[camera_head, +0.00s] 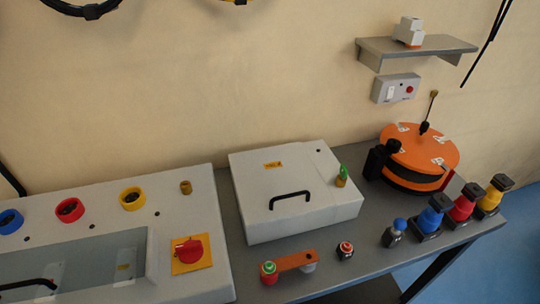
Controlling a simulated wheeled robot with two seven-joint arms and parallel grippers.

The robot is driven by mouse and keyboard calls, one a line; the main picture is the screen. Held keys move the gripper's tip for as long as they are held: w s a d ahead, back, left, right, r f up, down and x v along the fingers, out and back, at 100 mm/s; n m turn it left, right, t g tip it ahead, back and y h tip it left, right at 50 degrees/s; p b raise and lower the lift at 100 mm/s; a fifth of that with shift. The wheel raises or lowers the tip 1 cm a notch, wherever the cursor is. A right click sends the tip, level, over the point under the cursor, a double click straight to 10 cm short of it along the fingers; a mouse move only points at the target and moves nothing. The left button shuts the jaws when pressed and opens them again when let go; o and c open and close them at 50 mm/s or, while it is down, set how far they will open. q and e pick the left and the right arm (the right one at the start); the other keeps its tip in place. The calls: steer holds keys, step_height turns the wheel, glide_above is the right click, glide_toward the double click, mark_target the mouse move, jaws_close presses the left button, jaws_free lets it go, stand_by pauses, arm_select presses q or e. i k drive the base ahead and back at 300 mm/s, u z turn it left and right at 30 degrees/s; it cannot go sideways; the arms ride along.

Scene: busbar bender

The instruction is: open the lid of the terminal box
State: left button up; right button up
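A white box (270,215) with a black bar handle (290,196) on its lid sits on the grey bench in the middle; I take it to be the terminal box. Its lid (262,181) looks shut and carries a small yellow label. A small brass-coloured fitting with a green top (341,177) stands at the right of its top. Neither of my grippers is in view, and nothing touches the handle.
A white panel (95,190) with coloured rings, a red knob (188,250) and a window stands at left. An orange-topped drum (420,150) stands at right. A copper-coloured bar (297,260) and several coloured connectors line the front. A shelf (415,47) hangs above.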

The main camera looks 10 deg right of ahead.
mark_target(280, 181)
steer(key=u, duration=1.4)
steer(key=k, duration=0.65)
steer(key=z, duration=1.1)
steer(key=i, duration=0.5)
steer(key=z, duration=0.05)
